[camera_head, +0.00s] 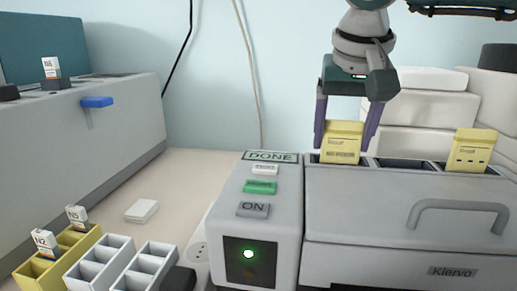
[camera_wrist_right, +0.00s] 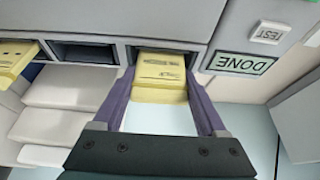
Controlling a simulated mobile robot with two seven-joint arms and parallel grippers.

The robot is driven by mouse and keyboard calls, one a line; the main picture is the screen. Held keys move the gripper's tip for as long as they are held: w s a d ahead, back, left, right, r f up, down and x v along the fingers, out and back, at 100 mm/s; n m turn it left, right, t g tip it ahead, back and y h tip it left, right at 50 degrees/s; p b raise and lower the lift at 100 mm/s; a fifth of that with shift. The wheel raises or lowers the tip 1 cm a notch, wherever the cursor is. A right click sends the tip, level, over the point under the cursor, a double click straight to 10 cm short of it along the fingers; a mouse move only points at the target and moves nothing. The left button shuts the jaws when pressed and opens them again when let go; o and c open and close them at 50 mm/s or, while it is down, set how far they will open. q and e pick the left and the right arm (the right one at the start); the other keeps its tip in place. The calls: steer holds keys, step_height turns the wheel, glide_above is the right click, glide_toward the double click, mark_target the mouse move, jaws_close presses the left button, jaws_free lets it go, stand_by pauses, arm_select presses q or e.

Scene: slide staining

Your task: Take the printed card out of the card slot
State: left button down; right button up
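A yellow printed card (camera_head: 342,143) with dark print stands upright in the left slot of the grey machine (camera_head: 400,200). It also shows in the right wrist view (camera_wrist_right: 160,78), its lower part hidden in the slot. My right gripper (camera_head: 343,146) is above the machine with one finger along each side edge of this card. The fingers lie against the edges with no clear gap; the wrist view shows the same (camera_wrist_right: 160,72). A second yellow card (camera_head: 473,150) stands in the right slot, clear of the gripper. My left gripper is not in view.
The middle slot (camera_head: 405,164) looks empty. A control box (camera_head: 255,220) with a DONE display and buttons stands left of the machine. Slide racks (camera_head: 88,262) and a large grey unit (camera_head: 75,135) are at left. White boxes (camera_head: 425,110) stand behind.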

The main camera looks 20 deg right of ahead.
steer(key=c, duration=1)
